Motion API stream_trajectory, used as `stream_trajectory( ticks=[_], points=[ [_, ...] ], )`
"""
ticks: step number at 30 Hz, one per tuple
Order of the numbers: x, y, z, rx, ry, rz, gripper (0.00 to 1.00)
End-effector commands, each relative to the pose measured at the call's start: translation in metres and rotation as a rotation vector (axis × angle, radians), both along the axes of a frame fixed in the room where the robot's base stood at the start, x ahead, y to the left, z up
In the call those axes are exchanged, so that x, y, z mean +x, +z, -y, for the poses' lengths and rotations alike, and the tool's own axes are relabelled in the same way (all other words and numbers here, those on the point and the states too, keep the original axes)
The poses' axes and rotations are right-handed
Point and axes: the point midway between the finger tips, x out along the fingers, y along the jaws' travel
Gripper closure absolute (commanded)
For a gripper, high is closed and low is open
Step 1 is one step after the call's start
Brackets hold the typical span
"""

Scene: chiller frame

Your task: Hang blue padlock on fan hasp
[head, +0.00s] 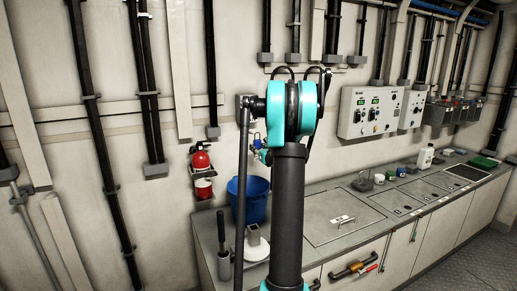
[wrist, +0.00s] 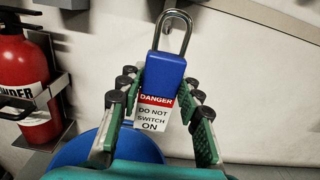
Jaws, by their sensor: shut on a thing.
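The blue padlock (wrist: 166,75) is in the wrist view, body upright with its closed-looking metal shackle pointing up. A red and white tag (wrist: 152,113) reading "DANGER DO NOT SWITCH ON" hangs at its lower front. My gripper (wrist: 161,87), with green-padded fingers on both sides, is shut on the padlock body. I cannot make out the fan hasp in either view.
A red fire extinguisher (wrist: 22,85) hangs on the wall at left, also in the head view (head: 200,160). A blue bucket (head: 250,188) stands on the counter (head: 325,210) below the gripper. Control boxes (head: 370,112) are on the wall at right. Bare wall lies behind the padlock.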

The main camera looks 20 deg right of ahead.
Motion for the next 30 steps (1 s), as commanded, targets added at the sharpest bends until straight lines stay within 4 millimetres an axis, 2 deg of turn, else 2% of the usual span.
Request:
stream_trajectory(
  ticks=[30],
  points=[
    [0.055, -0.005, -0.002, 0.000, 0.000, 0.000, 1.00]
  ],
)
